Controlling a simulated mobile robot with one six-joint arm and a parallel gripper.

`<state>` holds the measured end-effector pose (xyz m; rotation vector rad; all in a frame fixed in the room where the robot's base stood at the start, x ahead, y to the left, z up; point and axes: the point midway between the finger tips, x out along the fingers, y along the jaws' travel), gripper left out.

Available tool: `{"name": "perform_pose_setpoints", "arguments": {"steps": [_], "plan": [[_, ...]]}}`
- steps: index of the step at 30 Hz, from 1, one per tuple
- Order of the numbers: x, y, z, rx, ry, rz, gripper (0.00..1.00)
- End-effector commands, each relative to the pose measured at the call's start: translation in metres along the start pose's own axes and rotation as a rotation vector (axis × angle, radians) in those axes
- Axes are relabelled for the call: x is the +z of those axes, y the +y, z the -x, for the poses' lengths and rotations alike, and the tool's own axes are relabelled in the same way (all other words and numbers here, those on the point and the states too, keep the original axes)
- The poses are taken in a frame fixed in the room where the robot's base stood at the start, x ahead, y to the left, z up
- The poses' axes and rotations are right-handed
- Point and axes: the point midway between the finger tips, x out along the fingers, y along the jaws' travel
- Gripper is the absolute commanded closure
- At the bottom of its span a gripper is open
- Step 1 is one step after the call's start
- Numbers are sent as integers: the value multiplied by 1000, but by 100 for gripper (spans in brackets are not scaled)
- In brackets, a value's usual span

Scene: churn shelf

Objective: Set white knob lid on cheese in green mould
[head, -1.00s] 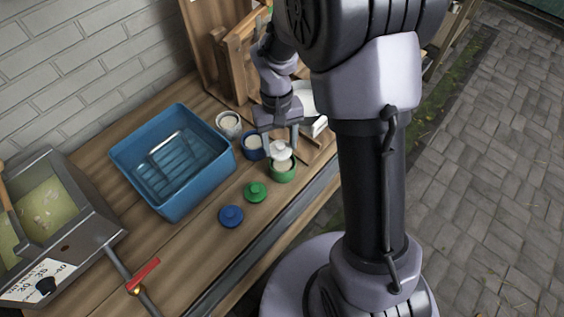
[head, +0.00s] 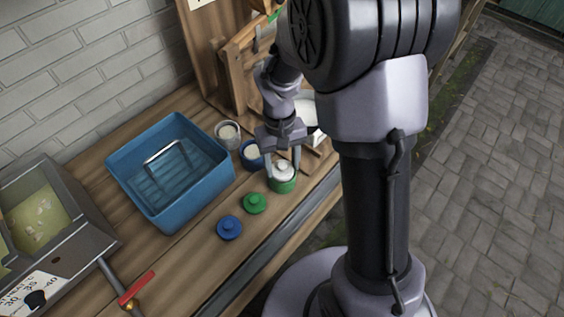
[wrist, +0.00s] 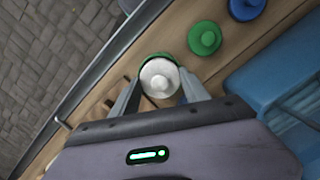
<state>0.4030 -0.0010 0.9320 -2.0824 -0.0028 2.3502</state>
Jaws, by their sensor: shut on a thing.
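The white knob lid (head: 283,168) is between the fingers of my gripper (head: 283,165), which is shut on it. In the wrist view the white lid (wrist: 159,77) lies between the two fingertips (wrist: 158,90), over the green mould. The green mould (head: 284,186) stands upright near the bench's front edge, and its green rim (wrist: 152,57) shows around the lid in the wrist view. The lid sits at the mould's mouth; I cannot tell whether it rests on the cheese, which is hidden under it.
A green lid (head: 255,203) and a blue lid (head: 229,228) lie to the left. A blue mould (head: 251,160) and a white mould (head: 228,137), both with pale contents, stand behind. A blue crate (head: 203,193) and a metal vat (head: 87,225) are further left.

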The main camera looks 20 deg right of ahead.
Motion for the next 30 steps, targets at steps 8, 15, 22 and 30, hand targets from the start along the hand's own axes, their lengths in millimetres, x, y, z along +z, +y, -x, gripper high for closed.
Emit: {"name": "perform_pose_setpoints", "arguments": {"steps": [8,15,22,30], "plan": [[0,0,-3,0,0,0,85],[0,0,-3,0,0,0,21],[0,0,-2,0,0,0,21],[-1,0,48,1,5,1,21]]}}
